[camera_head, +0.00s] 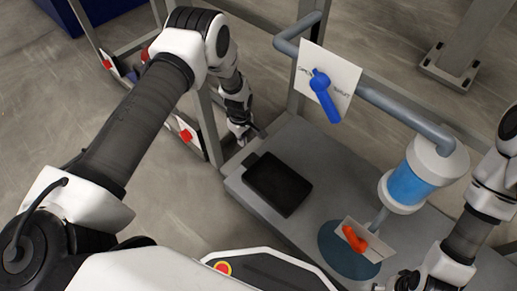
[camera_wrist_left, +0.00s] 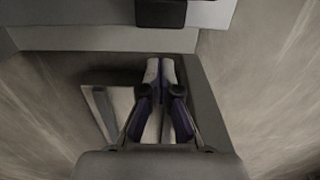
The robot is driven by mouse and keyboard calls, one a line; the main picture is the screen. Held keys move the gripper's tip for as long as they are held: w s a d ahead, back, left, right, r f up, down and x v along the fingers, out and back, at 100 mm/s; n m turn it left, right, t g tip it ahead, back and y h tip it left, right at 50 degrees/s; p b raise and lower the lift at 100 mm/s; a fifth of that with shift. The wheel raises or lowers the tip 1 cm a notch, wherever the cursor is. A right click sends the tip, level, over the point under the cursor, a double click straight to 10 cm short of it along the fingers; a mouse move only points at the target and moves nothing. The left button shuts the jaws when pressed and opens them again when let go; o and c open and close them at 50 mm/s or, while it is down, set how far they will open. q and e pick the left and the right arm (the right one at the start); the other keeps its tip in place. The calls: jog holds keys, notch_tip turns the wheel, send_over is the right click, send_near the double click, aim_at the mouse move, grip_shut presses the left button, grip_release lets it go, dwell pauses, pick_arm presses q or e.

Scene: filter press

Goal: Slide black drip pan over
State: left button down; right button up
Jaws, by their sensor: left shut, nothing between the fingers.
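The black drip pan (camera_head: 278,184) is a flat, dark rectangular tray with a small tab at its upper left corner. It lies on the grey platform, near its left edge. Part of it shows at the top of the left wrist view (camera_wrist_left: 162,13). My left gripper (camera_head: 243,136) is beyond the pan's upper left corner, close to the platform edge and apart from the pan. In the left wrist view its fingers (camera_wrist_left: 160,68) are together with nothing between them. My right gripper (camera_head: 398,284) is at the bottom edge, partly cut off; its fingers are unclear.
The grey platform (camera_head: 335,165) carries a blue and white cylinder (camera_head: 410,182), a round blue-grey disc (camera_head: 338,262) and a red-handled valve (camera_head: 354,238). A pipe with a blue lever (camera_head: 325,98) runs behind the pan. Frame posts (camera_head: 208,125) stand close to my left gripper.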

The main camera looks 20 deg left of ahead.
pick_arm(q)
notch_tip(320, 180, down, 10)
jog(key=b, duration=0.5)
jog(key=shift+s, duration=0.25)
pick_arm(e)
notch_tip(320, 180, down, 5)
jog(key=shift+w+f, duration=0.1)
pick_arm(q)
jog(key=shift+a, duration=0.1)
